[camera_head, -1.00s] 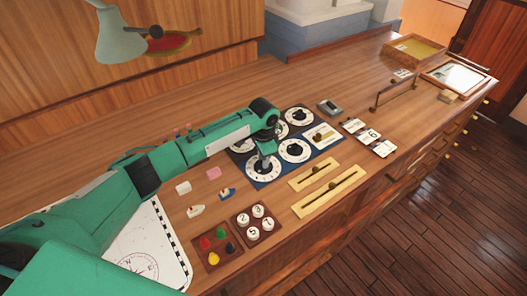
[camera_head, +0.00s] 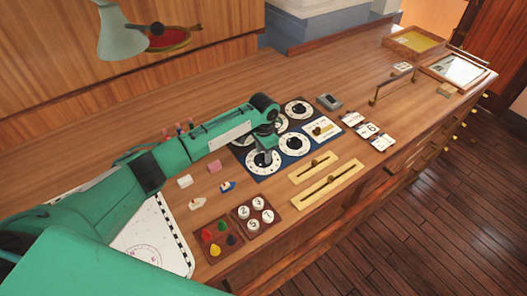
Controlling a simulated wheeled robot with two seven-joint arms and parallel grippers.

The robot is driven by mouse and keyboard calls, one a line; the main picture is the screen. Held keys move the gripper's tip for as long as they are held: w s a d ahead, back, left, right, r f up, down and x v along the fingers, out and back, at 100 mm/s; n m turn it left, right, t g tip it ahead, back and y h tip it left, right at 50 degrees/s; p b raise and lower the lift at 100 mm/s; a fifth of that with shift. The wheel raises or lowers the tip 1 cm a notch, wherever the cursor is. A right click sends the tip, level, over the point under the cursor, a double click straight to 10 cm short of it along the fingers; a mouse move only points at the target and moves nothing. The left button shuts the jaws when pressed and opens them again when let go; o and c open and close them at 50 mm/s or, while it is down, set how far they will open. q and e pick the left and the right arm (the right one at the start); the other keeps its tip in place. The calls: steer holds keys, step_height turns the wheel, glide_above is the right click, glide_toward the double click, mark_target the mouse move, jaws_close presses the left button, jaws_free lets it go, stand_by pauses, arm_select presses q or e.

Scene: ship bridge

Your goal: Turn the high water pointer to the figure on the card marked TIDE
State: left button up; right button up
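A dark blue panel (camera_head: 276,166) with several white dials lies on the wooden desk. My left gripper (camera_head: 265,150) is over the panel, pointing down just above the near-left dial (camera_head: 262,163). The wrist hides part of that dial and of the dials behind it, and I cannot tell whether the fingers touch a pointer. The near-right dial (camera_head: 293,144) and the far dial (camera_head: 297,109) show black pointers. Which dial is high water is too small to read. Several small cards (camera_head: 367,130) stand right of the panel; the TIDE marking is not legible. My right gripper is not in view.
Brass slider plates (camera_head: 326,184) lie in front of the panel. A brass rail (camera_head: 392,86) stands further right. A lamp (camera_head: 122,35) hangs at upper left.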

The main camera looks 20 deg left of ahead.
mark_target(263, 155)
arm_select(q)
steer(key=shift+r, duration=0.5)
step_height(263, 155, up, 13)
steer(key=b, duration=0.4)
steer(key=shift+f, duration=0.1)
